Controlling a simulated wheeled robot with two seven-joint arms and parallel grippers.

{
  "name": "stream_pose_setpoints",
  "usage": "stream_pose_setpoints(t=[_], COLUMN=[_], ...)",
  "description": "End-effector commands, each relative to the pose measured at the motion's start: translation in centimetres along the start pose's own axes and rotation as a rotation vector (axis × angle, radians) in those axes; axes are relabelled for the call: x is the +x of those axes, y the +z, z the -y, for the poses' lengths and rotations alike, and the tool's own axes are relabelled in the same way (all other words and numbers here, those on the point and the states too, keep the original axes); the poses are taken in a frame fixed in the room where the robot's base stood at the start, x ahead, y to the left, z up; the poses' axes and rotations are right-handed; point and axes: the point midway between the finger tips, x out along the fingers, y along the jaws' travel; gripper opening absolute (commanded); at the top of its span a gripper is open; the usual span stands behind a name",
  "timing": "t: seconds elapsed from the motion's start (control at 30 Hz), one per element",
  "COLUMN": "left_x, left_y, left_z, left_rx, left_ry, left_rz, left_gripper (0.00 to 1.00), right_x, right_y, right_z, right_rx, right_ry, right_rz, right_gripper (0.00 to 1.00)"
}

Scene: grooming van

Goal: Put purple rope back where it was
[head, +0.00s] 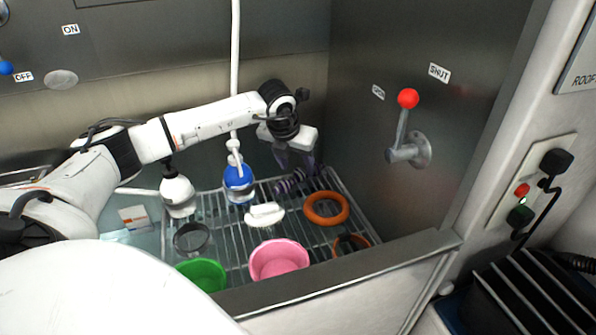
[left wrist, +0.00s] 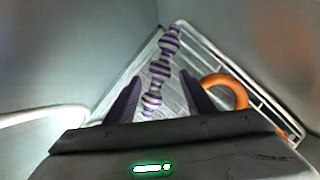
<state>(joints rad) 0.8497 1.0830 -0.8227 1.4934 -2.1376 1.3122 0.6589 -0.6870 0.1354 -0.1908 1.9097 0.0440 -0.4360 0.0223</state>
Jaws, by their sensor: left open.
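The purple rope (head: 291,184) is a knotted toy with purple and pale stripes. It lies on the wire rack (head: 329,237) in the back right corner of the tub. In the left wrist view the purple rope (left wrist: 161,72) runs from between the fingertips up toward the far corner. My left gripper (head: 297,168) is directly above the rope, pointing down, and partly hides it in the head view. Its two fingers (left wrist: 160,95) are apart, on either side of the rope's near end. My right gripper is not in view.
An orange ring (head: 326,208) lies just right of the rope. A white brush (head: 264,214), blue bottle (head: 238,183), pink bowl (head: 278,261) and green bowl (head: 202,275) stand to the left and front. Steel walls and a red-knobbed lever (head: 407,99) bound the right side.

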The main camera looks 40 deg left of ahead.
Motion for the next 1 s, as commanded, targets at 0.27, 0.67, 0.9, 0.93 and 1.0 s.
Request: stream_pose_setpoints(t=[0.27, 0.67, 0.9, 0.93, 1.0], left_x=[-5.9, -8.3, -8.3, -8.3, -8.3], left_y=[0.1, 0.0, 0.0, 0.0, 0.0], left_z=[0.0, 0.0, 0.0, 0.0, 0.0], left_rx=[0.0, 0.0, 0.0, 0.0, 0.0], left_ry=[-0.001, -0.001, -0.001, -0.001, -0.001], left_rz=[0.005, 0.001, 0.001, 0.001, 0.001], left_gripper=[0.49, 0.49, 0.49, 0.49, 0.49], right_x=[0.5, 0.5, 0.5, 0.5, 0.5], right_y=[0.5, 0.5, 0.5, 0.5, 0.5], right_z=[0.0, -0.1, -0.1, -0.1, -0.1], right_rx=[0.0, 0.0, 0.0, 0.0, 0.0], right_ry=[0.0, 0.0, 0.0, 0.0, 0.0], right_rz=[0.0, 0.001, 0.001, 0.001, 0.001], right_gripper=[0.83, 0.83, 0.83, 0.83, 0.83])
